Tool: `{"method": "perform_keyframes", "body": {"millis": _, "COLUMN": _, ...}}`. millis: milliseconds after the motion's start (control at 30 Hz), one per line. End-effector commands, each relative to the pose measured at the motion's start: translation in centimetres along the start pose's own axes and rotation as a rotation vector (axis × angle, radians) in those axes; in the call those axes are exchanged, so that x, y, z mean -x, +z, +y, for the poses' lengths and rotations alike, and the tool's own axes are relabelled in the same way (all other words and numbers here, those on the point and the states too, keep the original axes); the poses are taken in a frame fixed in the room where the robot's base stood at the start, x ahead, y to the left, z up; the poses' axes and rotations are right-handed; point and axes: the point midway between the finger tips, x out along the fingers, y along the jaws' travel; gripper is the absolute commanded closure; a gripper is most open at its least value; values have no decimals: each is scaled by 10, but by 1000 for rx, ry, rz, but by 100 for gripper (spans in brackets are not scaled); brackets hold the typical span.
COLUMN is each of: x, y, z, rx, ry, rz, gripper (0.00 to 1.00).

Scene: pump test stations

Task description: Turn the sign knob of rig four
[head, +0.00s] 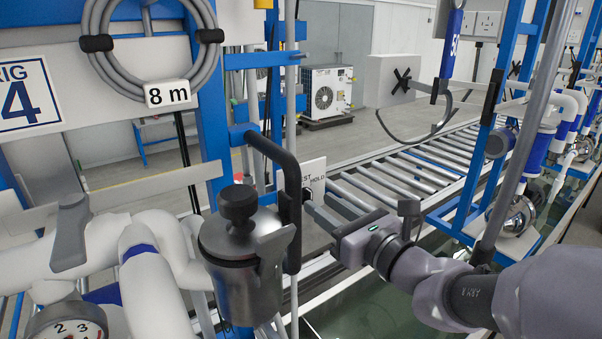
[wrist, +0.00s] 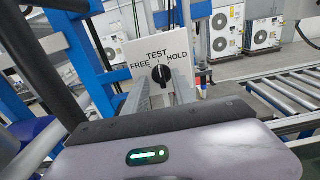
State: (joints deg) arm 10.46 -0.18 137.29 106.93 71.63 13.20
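The sign of rig four is a white plate (wrist: 143,52) lettered FREE, TEST and HOLD. Its small round black knob (wrist: 161,74) sits below the word TEST, and its pointer looks roughly upright, towards TEST. In the head view the plate (head: 315,176) is partly hidden behind a black handle bar. My gripper (head: 309,206) reaches in from the right, with its tips close to the plate's lower part. In the wrist view the two grey fingers are open, one on each side of the knob. Whether they touch it I cannot tell.
A RIG 4 board (head: 28,97) and an 8 m tag (head: 167,93) are at the left. A black handle bar (head: 292,190) and a metal canister (head: 241,262) stand just left of my gripper. A roller conveyor (head: 410,175) runs behind.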

Motion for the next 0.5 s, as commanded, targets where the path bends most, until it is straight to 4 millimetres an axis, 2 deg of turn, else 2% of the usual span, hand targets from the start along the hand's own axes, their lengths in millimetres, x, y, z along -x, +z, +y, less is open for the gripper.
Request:
{"method": "perform_keyframes", "body": {"millis": 100, "x": -22, "y": -1, "z": 1, "rx": 0, "ry": 3, "rz": 0, "gripper": 68}}
{"method": "perform_keyframes", "body": {"millis": 200, "x": -32, "y": 0, "z": 1, "rx": 1, "ry": 2, "rz": 0, "gripper": 68}}
{"method": "perform_keyframes", "body": {"millis": 500, "x": -37, "y": 0, "z": 0, "rx": 0, "ry": -1, "rz": -1, "gripper": 68}}
